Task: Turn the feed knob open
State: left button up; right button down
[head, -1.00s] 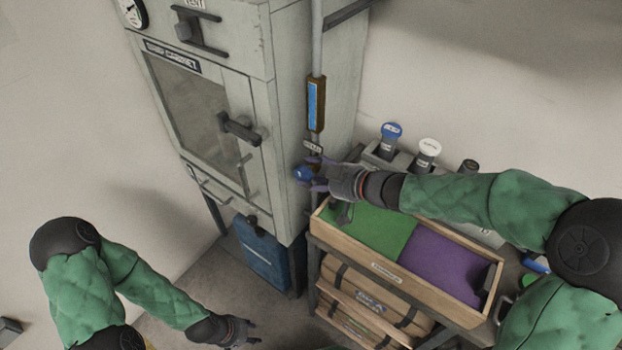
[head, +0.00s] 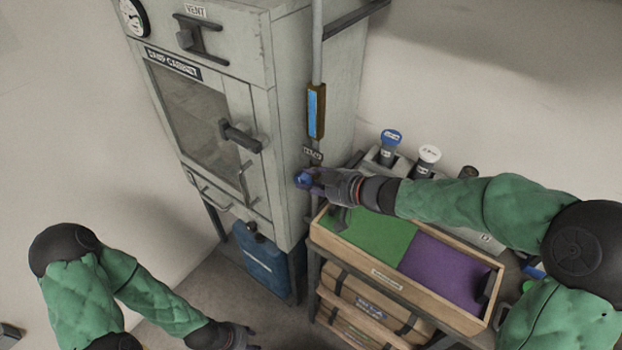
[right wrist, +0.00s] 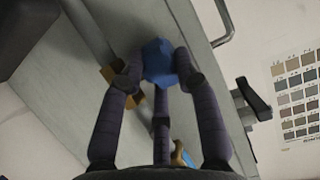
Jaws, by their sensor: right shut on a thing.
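The blue feed knob (head: 303,179) sits on a pipe at the right side of the damp cabinet, below a small label (head: 312,154). My right gripper (head: 311,180) is shut on it, reaching in from the right. In the right wrist view the blue, faceted knob (right wrist: 158,62) lies between the fingers of my right gripper (right wrist: 157,77). A brass-coloured part (right wrist: 118,75) shows beside the knob. My left gripper (head: 244,338) hangs low at the bottom of the head view, away from the knob, and its fingers are too small to read.
The damp cabinet (head: 285,130) has a dark door handle (head: 240,136). A blue-windowed gauge (head: 316,111) is on the pipe above the knob. Below my right arm is a wooden tray (head: 375,268) with green and purple sections. Capped containers (head: 390,144) stand behind it.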

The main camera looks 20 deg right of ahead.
jog(key=shift+w+a+r+g+h+p, duration=0.2)
jog(key=shift+g+h+p, duration=0.9)
jog(key=shift+p, duration=4.65)
jog(key=shift+w+a+r+g+h+p, duration=0.25)
jog(key=shift+g+h+p, duration=0.9)
jog(key=shift+p, duration=4.65)
jog(key=shift+w+r+g+h+p, duration=0.1)
jog(key=shift+r+g+h+p, duration=0.95)
jog(key=shift+p, duration=4.7)
jog(key=shift+f+g+p, duration=0.8)
jog(key=shift+f+p, duration=0.05)
jog(key=shift+p, duration=0.35)
jog(key=c, duration=0.9)
grip_release()
jog(key=v, duration=1.2)
jog(key=shift+w, duration=0.1)
jog(key=shift+f, duration=0.1)
